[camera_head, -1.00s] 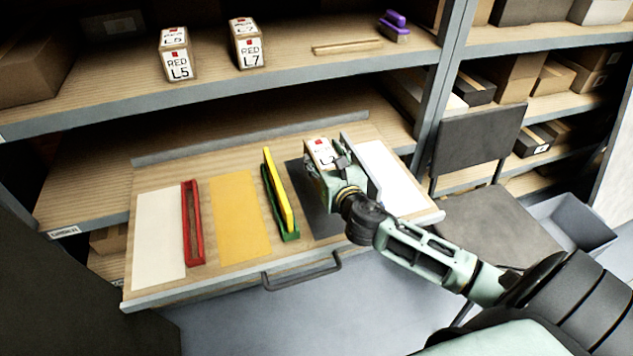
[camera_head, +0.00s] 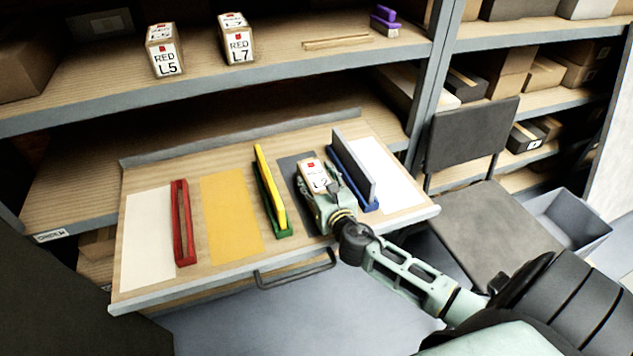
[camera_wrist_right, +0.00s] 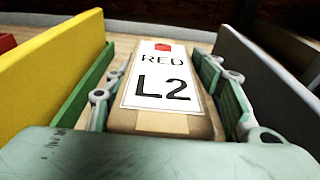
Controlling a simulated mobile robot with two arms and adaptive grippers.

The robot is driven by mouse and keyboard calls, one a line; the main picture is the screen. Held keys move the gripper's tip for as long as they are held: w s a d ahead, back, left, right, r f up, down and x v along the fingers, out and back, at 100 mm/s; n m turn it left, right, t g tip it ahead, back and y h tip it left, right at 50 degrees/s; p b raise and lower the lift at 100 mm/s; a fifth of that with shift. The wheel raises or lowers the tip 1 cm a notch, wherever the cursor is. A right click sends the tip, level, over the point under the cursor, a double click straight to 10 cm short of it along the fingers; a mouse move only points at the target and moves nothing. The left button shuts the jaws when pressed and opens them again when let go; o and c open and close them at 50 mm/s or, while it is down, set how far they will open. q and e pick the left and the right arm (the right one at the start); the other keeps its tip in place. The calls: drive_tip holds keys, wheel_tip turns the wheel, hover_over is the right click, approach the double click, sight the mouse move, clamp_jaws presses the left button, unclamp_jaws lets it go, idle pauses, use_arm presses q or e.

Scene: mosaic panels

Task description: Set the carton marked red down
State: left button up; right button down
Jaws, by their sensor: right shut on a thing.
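The carton marked RED L2 (camera_head: 313,176) is a brown box with a white label and a red square. My right gripper (camera_head: 318,188) is shut on it, over the dark grey panel (camera_head: 290,168) of the pull-out board. In the right wrist view the carton (camera_wrist_right: 165,90) lies between the two fingers of the gripper (camera_wrist_right: 170,85), label up. I cannot tell whether its underside touches the panel. Two more cartons, RED L5 (camera_head: 164,52) and RED L7 (camera_head: 237,40), stand on the shelf above. My left gripper is not in view.
A green holder (camera_head: 272,208) with a yellow plate (camera_head: 268,185) stands left of the carton. A blue holder (camera_head: 368,204) with a grey plate (camera_head: 352,165) stands close on its right. A red holder (camera_head: 184,225), yellow panel (camera_head: 232,218) and white panel (camera_head: 150,240) lie further left.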

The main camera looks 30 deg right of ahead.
drive_tip(key=c, duration=1.1)
unclamp_jaws()
drive_tip(key=shift+f, duration=0.1)
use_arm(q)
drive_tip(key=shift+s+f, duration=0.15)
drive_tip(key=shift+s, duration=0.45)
use_arm(e)
drive_tip(key=o, duration=0.3)
drive_tip(key=shift+o, duration=0.2)
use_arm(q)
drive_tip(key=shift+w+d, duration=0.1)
use_arm(e)
drive_tip(key=v, duration=1.2)
drive_tip(key=shift+s+r, duration=0.1)
drive_tip(key=shift+r, duration=0.1)
drive_tip(key=shift+f, duration=0.1)
